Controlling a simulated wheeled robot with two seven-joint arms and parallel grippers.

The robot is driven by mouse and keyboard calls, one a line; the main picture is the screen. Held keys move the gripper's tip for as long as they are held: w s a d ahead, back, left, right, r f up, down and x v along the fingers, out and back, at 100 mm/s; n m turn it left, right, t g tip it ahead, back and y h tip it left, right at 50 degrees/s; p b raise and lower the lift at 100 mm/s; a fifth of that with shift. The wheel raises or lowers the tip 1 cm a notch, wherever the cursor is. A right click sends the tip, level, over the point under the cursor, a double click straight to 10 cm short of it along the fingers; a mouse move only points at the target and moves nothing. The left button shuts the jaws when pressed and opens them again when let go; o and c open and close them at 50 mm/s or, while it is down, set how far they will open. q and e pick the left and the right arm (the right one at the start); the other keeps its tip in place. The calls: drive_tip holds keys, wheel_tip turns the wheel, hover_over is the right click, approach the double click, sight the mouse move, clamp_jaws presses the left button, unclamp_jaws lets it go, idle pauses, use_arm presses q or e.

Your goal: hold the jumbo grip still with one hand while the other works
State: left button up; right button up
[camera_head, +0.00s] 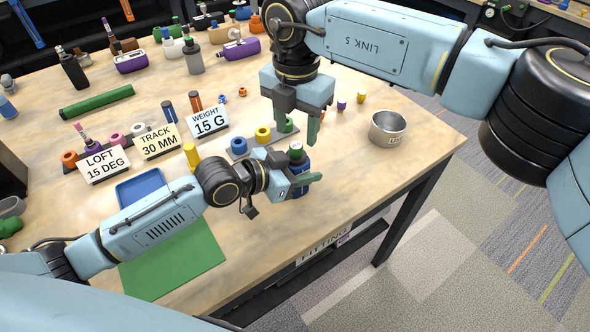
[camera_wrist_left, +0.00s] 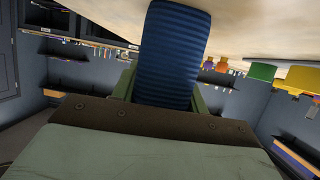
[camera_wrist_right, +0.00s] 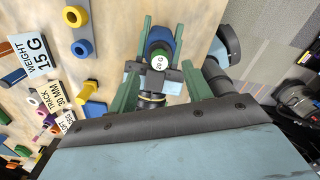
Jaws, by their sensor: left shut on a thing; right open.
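The jumbo grip (camera_head: 301,166), blue, stands about upright between the fingers of my left gripper (camera_head: 301,184), above the table's front edge. In the left wrist view the ribbed blue grip (camera_wrist_left: 174,55) fills the space between the fingers. A green cap-like piece (camera_head: 296,151) is at its top end; in the right wrist view this round piece (camera_wrist_right: 158,60) has a pale face with a mark ending in G, its number unclear. My right gripper (camera_head: 293,128) is open and empty, pointing down above and behind the grip. Its fingers (camera_wrist_right: 160,72) straddle part of my left gripper in its own view.
A rail (camera_head: 239,147) with yellow and blue rings lies behind the grip. Cards read WEIGHT 15 G (camera_head: 208,121), TRACK 30 MM (camera_head: 158,142) and LOFT 15 DEG (camera_head: 104,163). A metal cup (camera_head: 388,128) stands right. A blue tray (camera_head: 139,190) and green mat (camera_head: 178,262) lie left.

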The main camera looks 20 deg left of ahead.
sight(296, 145)
drive_tip(key=shift+f, duration=2.25)
drive_tip(key=c, duration=0.9)
drive_tip(key=shift+o, duration=1.2)
drive_tip(key=shift+r, duration=0.1)
drive_tip(key=shift+c, duration=1.3)
